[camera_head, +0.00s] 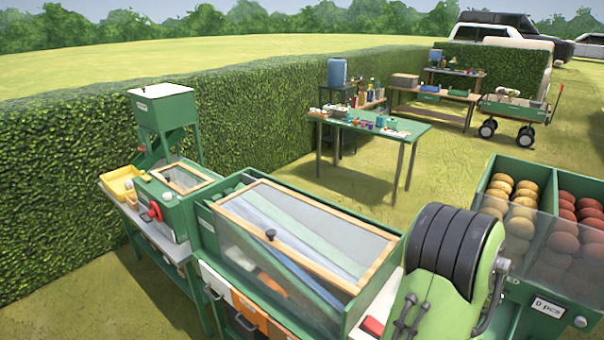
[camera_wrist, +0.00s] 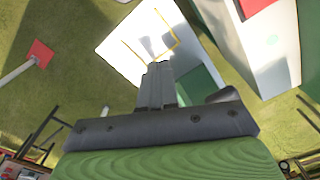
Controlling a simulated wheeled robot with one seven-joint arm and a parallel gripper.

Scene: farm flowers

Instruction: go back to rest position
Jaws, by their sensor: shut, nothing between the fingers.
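My gripper (camera_wrist: 158,70) shows in the wrist view, its dark fingers pressed together and empty. Beyond the fingertips is a white surface (camera_wrist: 118,50) with a thin yellow outline on it, apart from the fingers as far as I can tell. In the head view my green and black arm stands at the lower right, in front of the bench. My fingers cannot be made out in that view.
A green case with a wood-framed clear lid (camera_head: 318,232) stands close to my arm. Bins of round yellow and red produce (camera_head: 545,290) are at the right. A green machine with a hopper (camera_head: 163,105) stands left. A green table (camera_head: 385,130) is farther back, with grass around it.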

